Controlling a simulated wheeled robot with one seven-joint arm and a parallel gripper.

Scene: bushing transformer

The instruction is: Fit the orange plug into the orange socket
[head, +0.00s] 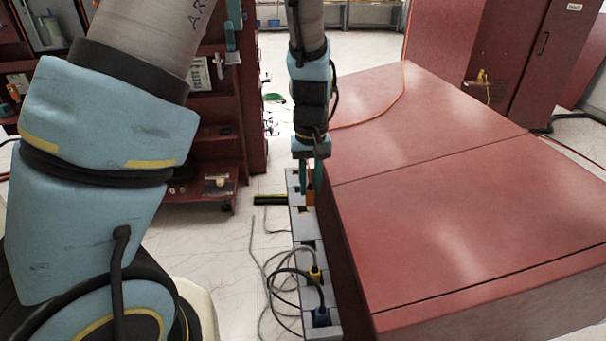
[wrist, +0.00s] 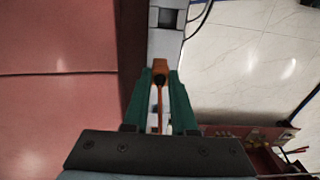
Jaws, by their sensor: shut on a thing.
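My gripper (head: 310,182) has green fingers and points down over a grey strip of square openings (head: 304,228). It is shut on the orange plug (head: 310,197), which shows between the fingertips. In the wrist view the plug (wrist: 160,67) sits at the tips of the gripper (wrist: 160,80), with its orange cable running back between the fingers. The plug lies over the grey strip (wrist: 164,46); whether it touches the strip cannot be told. I cannot make out the orange socket; the gripper and plug cover part of the strip.
A yellow plug (head: 315,273) and a blue plug (head: 321,317) stand in the near part of the strip, with loose cables beside them. A large red cabinet (head: 450,210) stands close along the strip's right side. Pale floor (head: 225,262) is open to the left.

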